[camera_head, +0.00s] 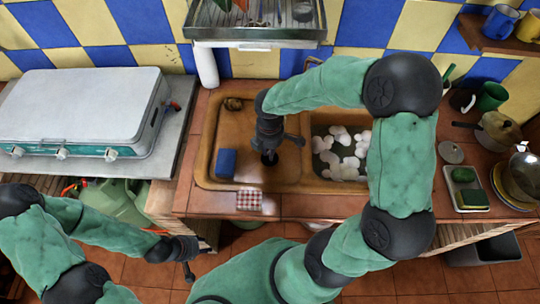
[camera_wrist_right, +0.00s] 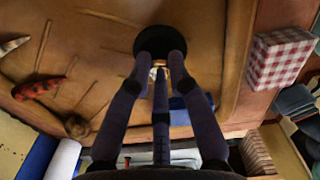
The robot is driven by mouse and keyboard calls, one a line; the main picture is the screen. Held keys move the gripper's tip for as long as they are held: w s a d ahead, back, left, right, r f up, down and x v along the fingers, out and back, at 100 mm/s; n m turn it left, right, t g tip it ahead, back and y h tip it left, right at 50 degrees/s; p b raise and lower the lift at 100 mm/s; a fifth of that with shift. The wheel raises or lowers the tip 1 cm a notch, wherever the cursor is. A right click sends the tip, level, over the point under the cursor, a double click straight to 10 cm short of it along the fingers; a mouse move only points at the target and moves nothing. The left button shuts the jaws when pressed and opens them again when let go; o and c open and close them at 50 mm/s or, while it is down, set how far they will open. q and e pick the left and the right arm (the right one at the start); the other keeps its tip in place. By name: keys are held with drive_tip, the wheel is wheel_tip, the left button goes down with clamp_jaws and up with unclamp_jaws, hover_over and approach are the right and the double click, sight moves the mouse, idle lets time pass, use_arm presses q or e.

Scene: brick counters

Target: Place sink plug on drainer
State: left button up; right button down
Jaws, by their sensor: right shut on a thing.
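The sink plug (camera_wrist_right: 152,40) is a black round disc at my right fingertips in the right wrist view. My right gripper (camera_wrist_right: 158,62) is shut on it. In the head view, my right gripper (camera_head: 269,155) points down over the brown left basin (camera_head: 280,178); the dark plug there is hard to tell from the fingers. A metal dish drainer (camera_head: 300,33) is on the wall at the top of the head view, above and behind the sink, with a few items in it. My left gripper (camera_head: 187,270) hangs low in front of the counter, holding nothing that I can see; its opening is unclear.
A blue sponge (camera_head: 226,162) and a brown lump (camera_head: 233,103) lie in the left basin. Foam fills part of the right basin (camera_head: 340,155).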

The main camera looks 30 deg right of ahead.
drive_tip(key=shift+f, duration=1.3)
drive_tip(key=shift+f+b, duration=0.1)
drive_tip(key=shift+b, duration=0.2)
drive_tip(key=c, duration=1.2)
unclamp_jaws()
drive_tip(key=shift+o, duration=0.2)
wheel_tip(320, 180, up, 12)
drive_tip(key=p, duration=0.3)
